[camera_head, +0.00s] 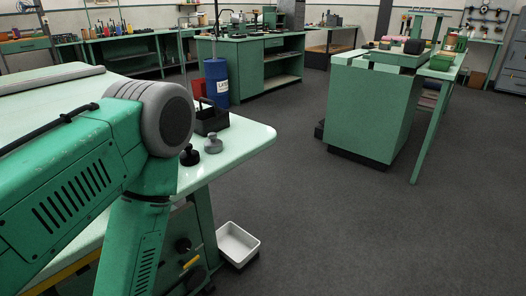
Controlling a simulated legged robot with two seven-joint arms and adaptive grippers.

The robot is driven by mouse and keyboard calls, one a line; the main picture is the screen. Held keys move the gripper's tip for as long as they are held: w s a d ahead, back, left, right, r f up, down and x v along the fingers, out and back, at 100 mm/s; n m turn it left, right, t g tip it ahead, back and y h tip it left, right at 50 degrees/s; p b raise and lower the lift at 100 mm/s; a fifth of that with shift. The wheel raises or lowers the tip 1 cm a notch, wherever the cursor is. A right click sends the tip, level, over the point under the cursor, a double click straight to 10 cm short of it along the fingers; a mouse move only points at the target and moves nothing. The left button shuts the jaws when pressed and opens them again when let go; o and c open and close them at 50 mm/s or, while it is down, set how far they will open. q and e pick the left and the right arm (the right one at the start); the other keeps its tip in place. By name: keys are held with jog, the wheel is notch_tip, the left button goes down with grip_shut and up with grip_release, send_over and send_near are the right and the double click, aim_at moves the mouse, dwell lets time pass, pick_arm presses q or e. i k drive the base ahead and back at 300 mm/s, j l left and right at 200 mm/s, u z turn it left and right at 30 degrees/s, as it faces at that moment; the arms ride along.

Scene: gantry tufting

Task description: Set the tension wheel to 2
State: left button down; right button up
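No wheel with readable numbers shows, so I cannot tell for certain which part is the tension wheel. A round dark knob (183,245) sits on the panel under the near table, above a yellow handle (191,262). A large green vented housing (70,190) with a grey round cap (168,120) fills the left foreground and hides part of the table and panel. I cannot tell whether it is a machine part or my own arm. Neither of my grippers is in view.
The pale green table (245,140) carries a black caddy (211,118) and a grey weight-like piece (213,143). A white tray (238,243) stands low beside it. A blue drum (216,82) and green cabinet (350,110) stand farther off. Dark floor (400,240) is clear at right.

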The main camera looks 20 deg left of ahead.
aim_at(183, 245)
jog(key=u, duration=1.2)
jog(key=k+j, duration=0.05)
